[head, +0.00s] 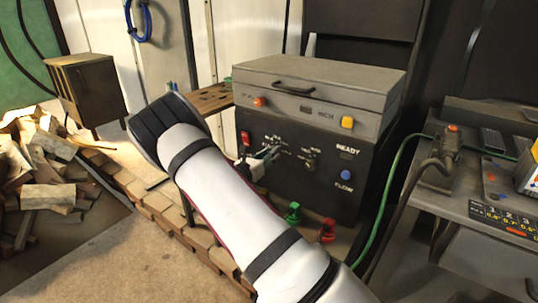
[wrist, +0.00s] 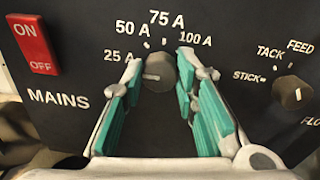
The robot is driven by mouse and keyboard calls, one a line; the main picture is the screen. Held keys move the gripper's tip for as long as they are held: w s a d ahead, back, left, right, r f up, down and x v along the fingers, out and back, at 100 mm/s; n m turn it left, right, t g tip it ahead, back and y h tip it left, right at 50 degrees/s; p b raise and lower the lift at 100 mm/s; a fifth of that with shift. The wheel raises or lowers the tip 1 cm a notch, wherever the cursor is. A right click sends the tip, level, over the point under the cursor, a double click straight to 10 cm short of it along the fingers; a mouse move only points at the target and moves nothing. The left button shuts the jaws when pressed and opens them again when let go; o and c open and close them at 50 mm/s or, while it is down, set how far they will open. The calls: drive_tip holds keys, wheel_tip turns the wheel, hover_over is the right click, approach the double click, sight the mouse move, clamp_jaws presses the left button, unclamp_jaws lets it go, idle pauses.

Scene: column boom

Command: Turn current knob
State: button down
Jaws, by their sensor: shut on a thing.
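The current knob (wrist: 160,70) is a dark round knob on the black front panel, ringed by the labels 25 A, 50 A, 75 A and 100 A. A pale mark on its face lies on its left side, roughly toward 25 A. My gripper (wrist: 159,68) has its teal-padded fingertips on either side of the knob and is shut on it. In the head view my gripper (head: 271,152) reaches the panel of the dark welding machine (head: 290,185), and it hides the current knob there.
A red MAINS switch (wrist: 33,44) is left of the knob. A second knob (wrist: 291,92), labelled STICK, TACK and FEED, is to the right. A blue FLOW button (head: 347,174) and green (head: 293,212) and red (head: 328,230) connectors are nearby. A grey cart (head: 480,208) stands at right.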

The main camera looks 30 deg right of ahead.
drive_tip(key=shift+m, duration=0.3)
drive_tip(key=m, duration=0.8)
drive_tip(key=shift+s+f+p, duration=0.1)
drive_tip(key=shift+p, duration=0.25)
drive_tip(key=c, duration=1.2)
unclamp_jaws()
drive_tip(key=shift+c, duration=0.2)
drive_tip(key=v, duration=1.2)
drive_tip(key=shift+f, duration=0.1)
